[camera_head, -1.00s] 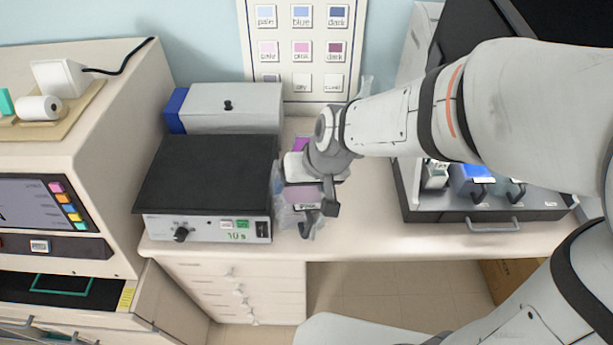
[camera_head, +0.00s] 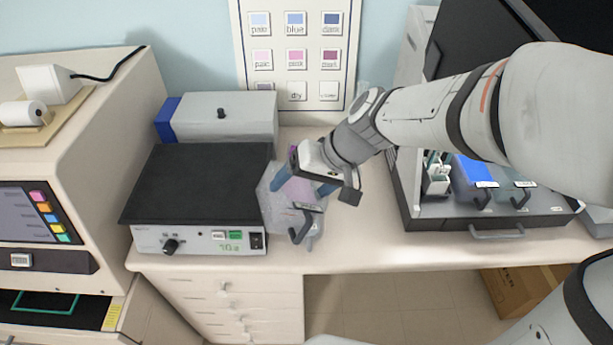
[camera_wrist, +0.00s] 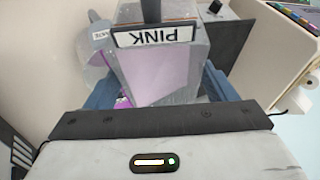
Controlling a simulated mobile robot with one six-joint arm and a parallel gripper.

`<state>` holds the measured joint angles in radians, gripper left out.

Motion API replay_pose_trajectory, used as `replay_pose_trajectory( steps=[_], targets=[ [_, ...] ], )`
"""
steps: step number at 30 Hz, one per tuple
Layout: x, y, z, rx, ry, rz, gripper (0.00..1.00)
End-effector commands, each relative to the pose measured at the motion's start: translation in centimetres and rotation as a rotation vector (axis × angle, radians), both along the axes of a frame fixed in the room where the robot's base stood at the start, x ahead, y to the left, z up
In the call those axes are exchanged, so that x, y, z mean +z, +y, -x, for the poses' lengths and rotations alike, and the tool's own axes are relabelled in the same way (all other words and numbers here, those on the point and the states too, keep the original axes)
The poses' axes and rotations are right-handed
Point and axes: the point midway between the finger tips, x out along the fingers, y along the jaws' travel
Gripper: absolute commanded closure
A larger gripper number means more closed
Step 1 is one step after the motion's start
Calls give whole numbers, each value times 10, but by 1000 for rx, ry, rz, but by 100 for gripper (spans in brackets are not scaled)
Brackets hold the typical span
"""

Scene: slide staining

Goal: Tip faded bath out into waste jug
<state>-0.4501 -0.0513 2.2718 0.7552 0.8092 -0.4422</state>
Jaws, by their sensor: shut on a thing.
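My gripper (camera_head: 318,178) is shut on the bath (camera_wrist: 168,75), a clear vessel with a "PINK" label, a dark handle and pale pink liquid inside. The liquid slants across the bath in the wrist view, so the bath is tilted. The bath also shows in the head view (camera_head: 297,191), below my gripper. The translucent waste jug (camera_wrist: 97,55) stands beside the bath in the wrist view, its label partly readable. In the head view the jug (camera_head: 281,217) overlaps the bath, and I cannot tell whether they touch. No falling liquid is clear.
A black-topped device (camera_head: 200,185) with a knob and a green display stands close on the left. A grey box (camera_head: 230,115) stands behind it. On the right, a dark tray (camera_head: 480,222) holds a blue bath (camera_head: 475,170) and other vessels.

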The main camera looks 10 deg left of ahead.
Motion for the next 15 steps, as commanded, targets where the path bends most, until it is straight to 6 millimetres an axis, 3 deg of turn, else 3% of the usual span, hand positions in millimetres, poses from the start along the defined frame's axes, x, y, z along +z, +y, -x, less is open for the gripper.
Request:
replay_pose_trajectory(
  steps=[15],
  targets=[
    [-8,-14,-14,-3,275,-293,93]
  ],
)
